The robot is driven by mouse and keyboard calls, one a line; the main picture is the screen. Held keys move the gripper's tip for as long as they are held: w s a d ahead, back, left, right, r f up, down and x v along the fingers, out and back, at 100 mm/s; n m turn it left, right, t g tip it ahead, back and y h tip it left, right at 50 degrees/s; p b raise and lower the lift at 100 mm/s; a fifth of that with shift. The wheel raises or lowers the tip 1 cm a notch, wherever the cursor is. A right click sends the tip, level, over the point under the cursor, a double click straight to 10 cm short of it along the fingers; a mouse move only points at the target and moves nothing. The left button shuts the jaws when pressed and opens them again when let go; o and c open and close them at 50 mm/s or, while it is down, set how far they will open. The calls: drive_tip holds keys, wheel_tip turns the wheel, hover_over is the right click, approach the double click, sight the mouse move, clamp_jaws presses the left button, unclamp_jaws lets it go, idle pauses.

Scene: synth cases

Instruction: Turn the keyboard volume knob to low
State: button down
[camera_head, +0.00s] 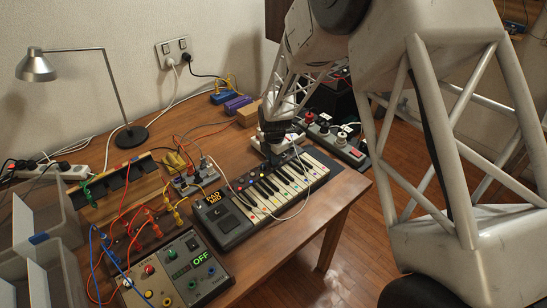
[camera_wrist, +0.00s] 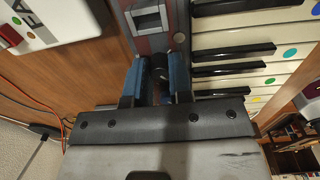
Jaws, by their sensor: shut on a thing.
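The keyboard (camera_head: 298,178) lies on the wooden table, with coloured dots on its white keys and a small display with amber text (camera_head: 213,198) at its near left end. My gripper (camera_head: 272,150) reaches down over the far edge of the keyboard. In the wrist view my gripper (camera_wrist: 158,75) has its two blue finger pads on either side of a dark round knob (camera_wrist: 159,64) on the keyboard's panel, shut on it. The knob's pointer and markings cannot be made out. In the head view the knob is hidden by my gripper.
A control box with a green OFF display (camera_head: 185,270) stands at the front, with looping cables around it. A row of knobs on a grey strip (camera_head: 335,138) lies behind the keyboard. A desk lamp (camera_head: 131,136) and open bins (camera_head: 30,265) are on the left.

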drive_tip(key=shift+n, duration=0.7)
drive_tip(key=c, duration=1)
unclamp_jaws()
drive_tip(key=shift+d+r, duration=0.1)
drive_tip(key=shift+r, duration=3.8)
